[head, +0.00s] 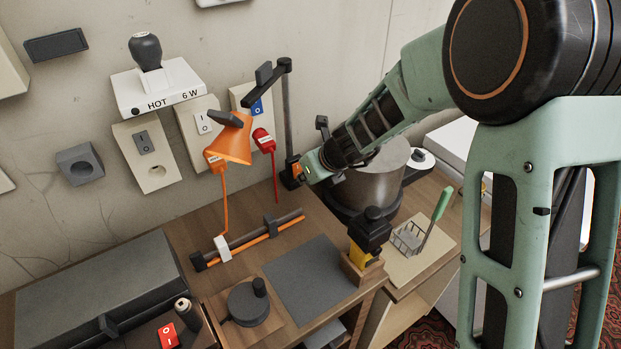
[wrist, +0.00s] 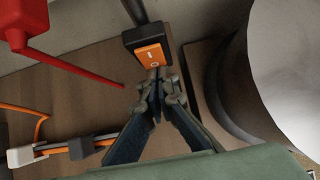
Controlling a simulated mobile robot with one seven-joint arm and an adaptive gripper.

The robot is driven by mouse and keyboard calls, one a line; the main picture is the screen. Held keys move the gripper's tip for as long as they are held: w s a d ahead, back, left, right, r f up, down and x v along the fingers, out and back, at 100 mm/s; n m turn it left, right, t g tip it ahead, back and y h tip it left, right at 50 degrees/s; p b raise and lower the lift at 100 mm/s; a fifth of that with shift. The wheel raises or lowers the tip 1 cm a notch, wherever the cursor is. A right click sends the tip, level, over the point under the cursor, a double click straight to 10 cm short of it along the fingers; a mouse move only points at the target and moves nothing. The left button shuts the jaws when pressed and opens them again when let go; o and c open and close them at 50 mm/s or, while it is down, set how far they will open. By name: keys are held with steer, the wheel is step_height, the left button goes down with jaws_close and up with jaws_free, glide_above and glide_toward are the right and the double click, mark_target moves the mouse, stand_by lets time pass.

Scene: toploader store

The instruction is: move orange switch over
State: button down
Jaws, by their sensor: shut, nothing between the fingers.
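The orange switch (wrist: 151,57) is a rocker marked "I" and "O", set in a dark housing at the foot of a dark post. In the head view the orange switch (head: 296,169) shows small, beside the end of my arm. My gripper (wrist: 158,88) is shut and empty. Its fingertips are right at the "O" end of the switch, and I cannot tell if they touch it. In the head view the fingers are mostly hidden by my wrist.
A large metal pot (head: 372,187) stands close on the right of my gripper; it also fills the right of the wrist view (wrist: 290,70). A red plug (head: 263,140) with a red cable hangs on the left. An orange lamp (head: 230,145) and a rail (head: 250,240) are farther left.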

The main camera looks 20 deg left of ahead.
steer(key=shift+f, duration=0.1)
stand_by(0.3)
steer(key=b, duration=0.3)
steer(key=shift+w+a+f+b, duration=0.15)
steer(key=shift+w+f+b, duration=0.05)
steer(key=shift+f+b, duration=0.15)
steer(key=shift+r+y, duration=0.25)
steer(key=shift+y, duration=0.05)
steer(key=shift+r, duration=0.1)
steer(key=shift+r+p, duration=0.85)
steer(key=shift+p, duration=0.05)
